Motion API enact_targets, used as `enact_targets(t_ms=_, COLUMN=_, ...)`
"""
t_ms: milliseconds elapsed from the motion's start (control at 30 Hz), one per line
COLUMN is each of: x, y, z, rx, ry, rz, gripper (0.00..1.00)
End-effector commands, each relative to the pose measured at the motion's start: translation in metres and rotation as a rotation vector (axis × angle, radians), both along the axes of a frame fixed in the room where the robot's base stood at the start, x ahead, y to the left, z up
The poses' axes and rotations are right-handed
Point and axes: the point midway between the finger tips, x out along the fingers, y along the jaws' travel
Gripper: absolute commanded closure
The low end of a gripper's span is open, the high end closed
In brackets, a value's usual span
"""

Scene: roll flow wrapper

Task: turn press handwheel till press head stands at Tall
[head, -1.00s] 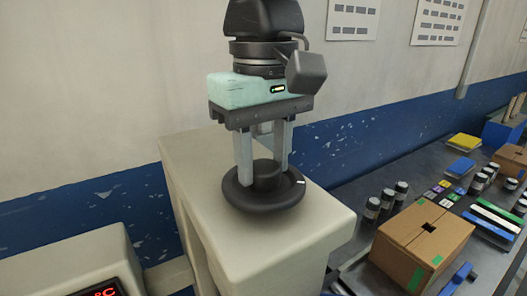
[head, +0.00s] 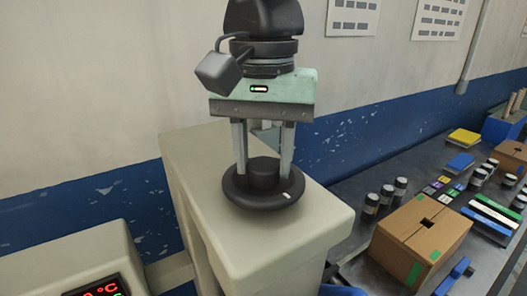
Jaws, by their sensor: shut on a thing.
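The press handwheel (head: 240,199) is a black round wheel with a raised hub, lying flat on top of a cream machine housing. A small white mark shows on its front rim, right of centre. My gripper (head: 264,168) points straight down over it, one grey finger on each side of the hub. The fingers are shut on the handwheel; their tips are partly hidden at the hub. I cannot make out the press head or any Tall marking in this view.
The cream housing (head: 290,243) stands left of a dark bench (head: 340,200). On the bench are a cardboard box (head: 405,236), several dark jars (head: 386,193) and coloured blocks. A red temperature display (head: 100,290) is at the lower left. The wall is behind.

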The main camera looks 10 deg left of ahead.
Motion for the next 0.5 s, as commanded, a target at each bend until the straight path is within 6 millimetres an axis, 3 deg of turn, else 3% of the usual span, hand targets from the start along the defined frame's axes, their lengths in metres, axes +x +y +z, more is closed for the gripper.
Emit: enact_targets(t_ms=500, x=0.0002, y=0.0002, z=0.001, rx=0.002, ry=-0.001, rz=-0.067, gripper=0.84)
